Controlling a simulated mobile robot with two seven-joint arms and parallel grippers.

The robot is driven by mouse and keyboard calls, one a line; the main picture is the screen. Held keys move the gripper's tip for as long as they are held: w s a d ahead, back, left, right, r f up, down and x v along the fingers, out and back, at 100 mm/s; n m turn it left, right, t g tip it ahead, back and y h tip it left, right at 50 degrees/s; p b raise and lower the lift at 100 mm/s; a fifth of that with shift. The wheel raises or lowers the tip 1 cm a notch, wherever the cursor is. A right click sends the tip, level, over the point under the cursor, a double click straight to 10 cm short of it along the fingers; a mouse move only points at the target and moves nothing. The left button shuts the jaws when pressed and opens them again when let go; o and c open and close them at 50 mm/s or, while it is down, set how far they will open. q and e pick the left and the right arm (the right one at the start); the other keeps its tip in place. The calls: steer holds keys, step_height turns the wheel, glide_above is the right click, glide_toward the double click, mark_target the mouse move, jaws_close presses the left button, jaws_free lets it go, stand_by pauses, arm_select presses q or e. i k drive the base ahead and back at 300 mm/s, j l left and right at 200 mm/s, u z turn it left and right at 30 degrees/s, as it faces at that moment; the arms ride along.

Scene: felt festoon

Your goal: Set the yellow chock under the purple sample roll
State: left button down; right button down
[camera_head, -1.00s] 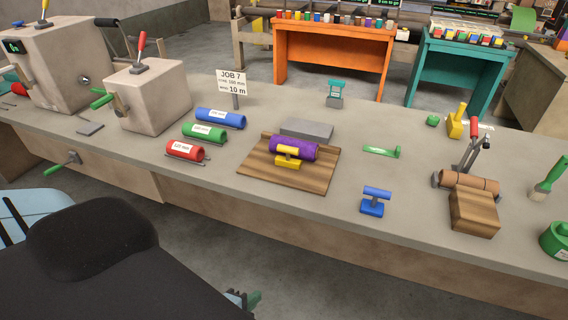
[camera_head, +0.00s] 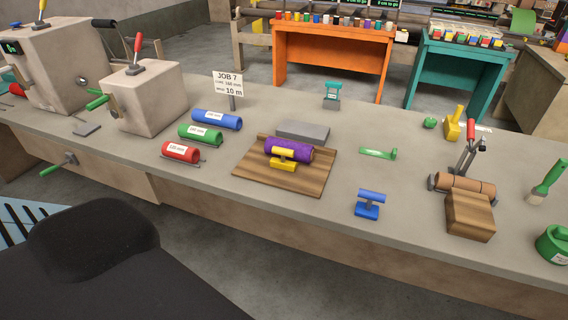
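The purple sample roll (camera_head: 301,151) lies on a brown wooden board (camera_head: 255,175) in the middle of the bench. A yellow chock (camera_head: 283,165) with a bar-shaped handle stands on the board, close against the near side of the roll and covering part of it. I cannot tell whether any of the chock is under the roll. Neither of my grippers is in view.
A grey slab (camera_head: 303,132) lies behind the roll. Red (camera_head: 181,152), green (camera_head: 201,134) and blue (camera_head: 217,119) rolls lie left of the board. A blue handled block (camera_head: 367,211) and a green tool (camera_head: 378,153) lie right, with bare bench between.

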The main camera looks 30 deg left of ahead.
mark_target(276, 162)
steer(key=i+l, duration=0.6)
steer(key=l, duration=0.15)
steer(key=i+l+u, duration=0.15)
steer(key=u, duration=1.75)
